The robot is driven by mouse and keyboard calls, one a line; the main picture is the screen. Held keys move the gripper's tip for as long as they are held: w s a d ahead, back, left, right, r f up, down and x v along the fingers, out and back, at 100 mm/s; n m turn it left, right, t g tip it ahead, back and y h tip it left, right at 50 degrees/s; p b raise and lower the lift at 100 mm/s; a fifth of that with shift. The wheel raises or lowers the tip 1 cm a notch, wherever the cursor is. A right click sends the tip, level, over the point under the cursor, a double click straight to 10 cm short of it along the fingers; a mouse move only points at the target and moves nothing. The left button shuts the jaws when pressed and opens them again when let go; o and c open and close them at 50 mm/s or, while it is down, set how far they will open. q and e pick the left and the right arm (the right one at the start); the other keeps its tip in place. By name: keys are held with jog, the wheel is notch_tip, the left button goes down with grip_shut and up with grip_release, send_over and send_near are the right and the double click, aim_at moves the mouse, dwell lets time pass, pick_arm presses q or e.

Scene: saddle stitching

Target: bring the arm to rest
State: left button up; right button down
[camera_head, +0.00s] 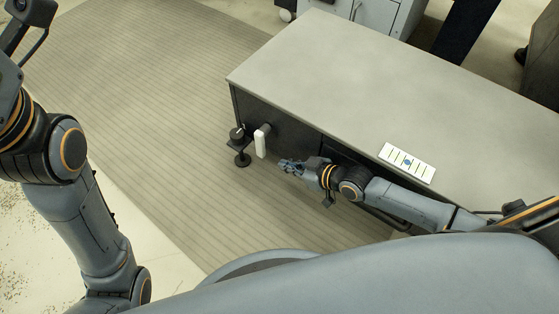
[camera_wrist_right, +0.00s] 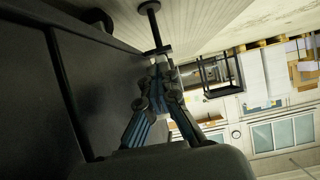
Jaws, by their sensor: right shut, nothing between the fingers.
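My right gripper (camera_head: 289,166) is shut and empty in the head view. It is held low beside the dark side of the grey-topped table (camera_head: 400,85), below the level of its top. In the right wrist view my right gripper (camera_wrist_right: 160,70) has its fingers together, pointing away along the dark table side (camera_wrist_right: 110,80). My left arm comes in at the left of the head view, and its gripper is not clearly shown.
A white upright piece (camera_head: 261,142) and a dark clamp-like fitting (camera_head: 240,145) are at the table's near left corner. A white card with marks (camera_head: 407,162) lies on the table top. A ribbed mat (camera_head: 150,90) covers the floor on the left and is clear.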

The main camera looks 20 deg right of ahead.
jog(key=shift+v, duration=0.85)
